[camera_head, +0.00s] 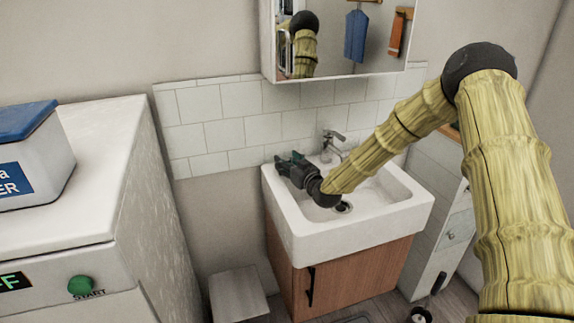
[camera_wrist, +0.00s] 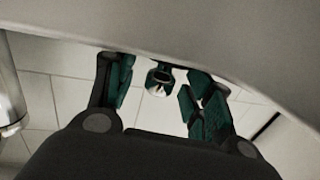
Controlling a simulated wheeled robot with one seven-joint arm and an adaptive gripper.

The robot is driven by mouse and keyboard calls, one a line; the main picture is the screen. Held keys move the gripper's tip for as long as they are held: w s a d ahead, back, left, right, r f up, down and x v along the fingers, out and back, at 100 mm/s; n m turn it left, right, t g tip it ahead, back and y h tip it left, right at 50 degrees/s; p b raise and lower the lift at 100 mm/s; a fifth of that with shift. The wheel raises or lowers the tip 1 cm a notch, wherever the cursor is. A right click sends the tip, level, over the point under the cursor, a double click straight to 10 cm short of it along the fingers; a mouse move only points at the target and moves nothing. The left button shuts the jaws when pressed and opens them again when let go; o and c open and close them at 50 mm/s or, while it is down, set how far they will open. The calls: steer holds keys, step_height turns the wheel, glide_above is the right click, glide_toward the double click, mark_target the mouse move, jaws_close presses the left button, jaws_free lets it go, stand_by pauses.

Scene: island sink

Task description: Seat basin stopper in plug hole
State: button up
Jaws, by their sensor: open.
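The white basin (camera_head: 345,238) stands on a wooden cabinet, with the dark plug hole (camera_head: 343,207) in its floor. My gripper (camera_head: 289,160) is at the basin's back left corner, away from the hole. In the wrist view my gripper (camera_wrist: 163,92) is open, one green-padded finger on each side. A small shiny metal piece, which looks like the stopper (camera_wrist: 160,78), shows between the fingers, close to the pale rim. I cannot tell whether it touches a pad. In the head view my gripper hides it.
A chrome tap (camera_head: 332,140) stands at the back of the basin, right of my gripper; a chrome piece shows at the wrist view's left edge (camera_wrist: 10,100). The tiled wall (camera_head: 225,105) is close behind. A mirror cabinet (camera_head: 345,75) hangs above, and a washing machine (camera_head: 95,180) stands left.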

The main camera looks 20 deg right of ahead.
steer(key=shift+w+a, duration=0.1)
steer(key=shift+w, duration=0.3)
steer(key=c, duration=1.1)
steer(key=shift+r, duration=0.1)
